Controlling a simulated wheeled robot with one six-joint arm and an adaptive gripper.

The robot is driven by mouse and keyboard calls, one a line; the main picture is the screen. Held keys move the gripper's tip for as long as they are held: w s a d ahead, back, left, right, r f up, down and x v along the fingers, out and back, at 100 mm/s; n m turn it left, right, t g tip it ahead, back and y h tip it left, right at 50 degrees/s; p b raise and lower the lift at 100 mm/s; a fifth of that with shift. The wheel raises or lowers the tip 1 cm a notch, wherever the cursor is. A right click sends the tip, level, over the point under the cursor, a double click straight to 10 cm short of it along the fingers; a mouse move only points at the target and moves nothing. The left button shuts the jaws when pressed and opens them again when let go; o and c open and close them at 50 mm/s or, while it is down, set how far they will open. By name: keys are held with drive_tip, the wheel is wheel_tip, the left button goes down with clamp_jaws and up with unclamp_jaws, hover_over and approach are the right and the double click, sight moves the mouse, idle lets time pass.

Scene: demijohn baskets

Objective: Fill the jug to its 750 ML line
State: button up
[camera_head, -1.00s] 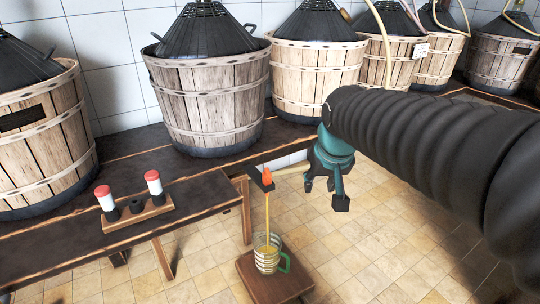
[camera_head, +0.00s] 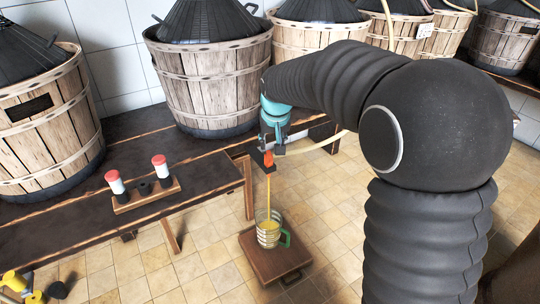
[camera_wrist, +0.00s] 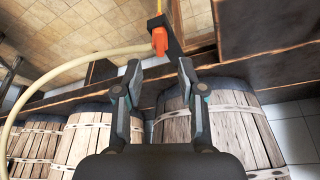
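The jug (camera_head: 268,237) is clear with a green handle and stands upright on a low wooden stool (camera_head: 262,268). A thin yellow stream (camera_head: 269,200) runs down into it from the orange tap piece (camera_head: 268,158), and yellow liquid shows inside. The marks on the jug are too small to read. The orange piece sits by a dark bracket at the bench edge, at the end of a pale hose (camera_wrist: 70,75). My gripper (camera_head: 272,145) is close above the orange piece. In the wrist view its fingers are apart and empty, with the orange piece (camera_wrist: 160,42) just beyond their tips.
A dark wooden bench (camera_head: 60,225) bears large slatted baskets with dark demijohns, such as the middle basket (camera_head: 213,85). A small wooden rack (camera_head: 147,197) holds two red-and-white capped pieces. Yellow and dark items (camera_head: 15,282) lie at the lower left. The tiled floor around the stool is clear.

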sight(270, 158)
drive_tip(key=x, duration=0.8)
drive_tip(key=shift+d+f, duration=0.1)
drive_tip(key=shift+f, duration=0.05)
drive_tip(key=shift+c, duration=0.2)
clamp_jaws()
